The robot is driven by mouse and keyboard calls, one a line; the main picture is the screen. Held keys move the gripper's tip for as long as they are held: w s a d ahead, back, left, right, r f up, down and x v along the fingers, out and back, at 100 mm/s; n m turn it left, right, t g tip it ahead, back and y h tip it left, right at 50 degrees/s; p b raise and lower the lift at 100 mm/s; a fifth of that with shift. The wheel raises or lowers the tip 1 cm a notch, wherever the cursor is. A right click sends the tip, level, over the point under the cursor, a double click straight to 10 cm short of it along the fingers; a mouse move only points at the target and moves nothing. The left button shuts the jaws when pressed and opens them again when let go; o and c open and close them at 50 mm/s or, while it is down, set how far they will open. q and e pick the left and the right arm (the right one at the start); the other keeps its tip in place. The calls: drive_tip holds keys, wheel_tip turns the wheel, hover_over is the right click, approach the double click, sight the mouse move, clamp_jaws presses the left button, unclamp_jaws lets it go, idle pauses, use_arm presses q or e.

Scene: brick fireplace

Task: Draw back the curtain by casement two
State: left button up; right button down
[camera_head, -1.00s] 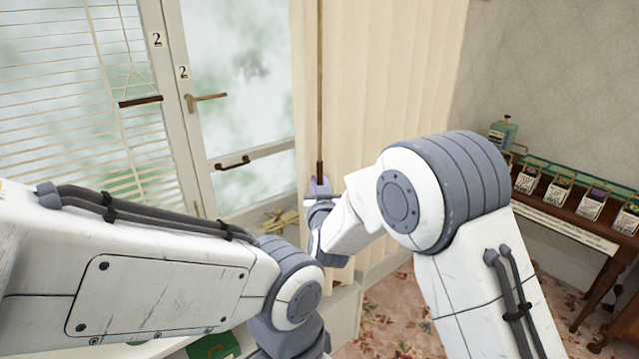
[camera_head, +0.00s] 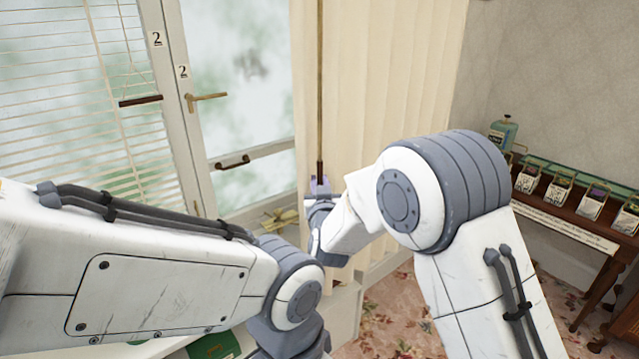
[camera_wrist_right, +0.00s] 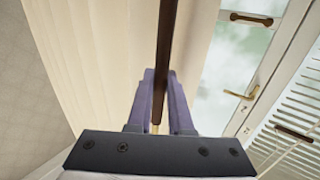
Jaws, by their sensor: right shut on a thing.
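The cream curtain (camera_head: 385,75) hangs in folds to the right of the casement marked 2 (camera_head: 240,80). A thin draw rod (camera_head: 319,90) with a dark lower grip hangs along the curtain's left edge. My right gripper (camera_head: 319,184) is at the rod's lower end. In the right wrist view, the two purple-grey fingers (camera_wrist_right: 160,95) are shut on the rod's dark grip (camera_wrist_right: 167,40), with the curtain (camera_wrist_right: 115,50) behind and to the left. My left arm comes in from the left, but its gripper is out of view.
A brass handle (camera_head: 207,97) and a dark pull bar (camera_head: 232,163) are on the casement. Blinds (camera_head: 70,100) cover the window at left. A wooden table (camera_head: 570,205) with several small card stands is at right. Patterned carpet (camera_head: 400,310) lies below.

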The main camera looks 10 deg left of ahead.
idle(0.6)
drive_tip(key=w+d+b, duration=0.5)
drive_tip(key=w+d, duration=1.6)
drive_tip(key=shift+w+d+r, duration=0.2)
drive_tip(key=shift+d, duration=0.25)
drive_tip(key=c, duration=1.1)
unclamp_jaws()
drive_tip(key=shift+w, duration=0.1)
drive_tip(key=shift+o, duration=1.3)
drive_tip(key=shift+w+d+f, duration=0.1)
